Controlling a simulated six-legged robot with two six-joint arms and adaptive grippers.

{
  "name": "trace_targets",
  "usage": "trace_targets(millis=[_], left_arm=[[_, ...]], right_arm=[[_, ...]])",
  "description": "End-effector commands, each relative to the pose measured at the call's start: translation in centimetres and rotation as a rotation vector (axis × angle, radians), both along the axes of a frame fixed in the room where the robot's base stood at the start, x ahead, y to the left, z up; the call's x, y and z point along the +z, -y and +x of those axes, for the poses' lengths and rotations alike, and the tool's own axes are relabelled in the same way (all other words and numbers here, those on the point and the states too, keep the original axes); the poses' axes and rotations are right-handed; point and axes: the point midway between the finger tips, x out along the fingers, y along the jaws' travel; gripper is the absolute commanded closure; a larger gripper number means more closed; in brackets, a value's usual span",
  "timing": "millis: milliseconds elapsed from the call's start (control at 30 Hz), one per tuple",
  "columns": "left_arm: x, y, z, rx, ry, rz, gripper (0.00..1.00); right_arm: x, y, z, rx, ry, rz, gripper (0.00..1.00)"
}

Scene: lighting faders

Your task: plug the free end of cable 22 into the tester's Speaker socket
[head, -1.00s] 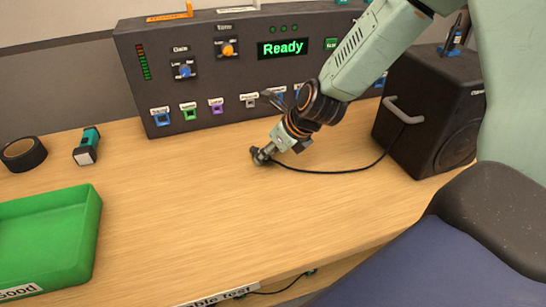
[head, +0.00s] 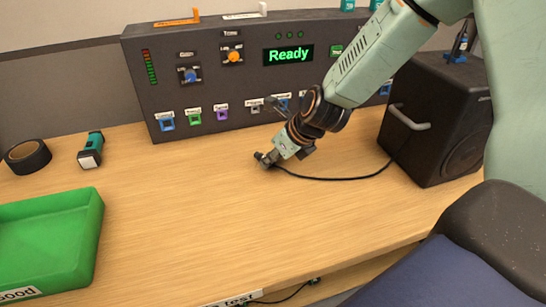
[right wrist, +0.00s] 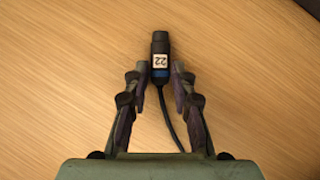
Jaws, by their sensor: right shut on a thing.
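The free end of cable 22 is a dark plug (right wrist: 161,46) with a white "22" label and a blue band. My right gripper (right wrist: 160,72) is shut on it low over the wooden table, its fingers on either side of the plug's rear part. In the head view the right gripper (head: 268,160) is in front of the tester (head: 210,75), and the black cable (head: 335,179) runs right to the speaker box. The tester's front has a row of coloured sockets, including blue (head: 166,122), green (head: 194,117) and purple (head: 222,113). Their labels are too small to read. My left gripper is not in view.
A black speaker box (head: 440,130) with a grey handle stands at the right. The table's middle is bare.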

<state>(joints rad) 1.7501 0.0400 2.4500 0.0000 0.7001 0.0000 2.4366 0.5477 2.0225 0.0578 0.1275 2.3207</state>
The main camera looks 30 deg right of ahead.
Motion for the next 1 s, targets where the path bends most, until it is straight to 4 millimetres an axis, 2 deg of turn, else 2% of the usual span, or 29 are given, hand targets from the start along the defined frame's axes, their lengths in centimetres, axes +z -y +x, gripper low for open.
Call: trace_targets(millis=[333, 1000], left_arm=[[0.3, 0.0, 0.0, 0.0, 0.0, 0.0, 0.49], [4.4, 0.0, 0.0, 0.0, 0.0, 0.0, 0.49]], right_arm=[[0.3, 0.0, -0.1, 0.0, -0.004, 0.001, 1.0], [4.9, 0.0, -0.1, 0.0, -0.001, 0.001, 1.0]])
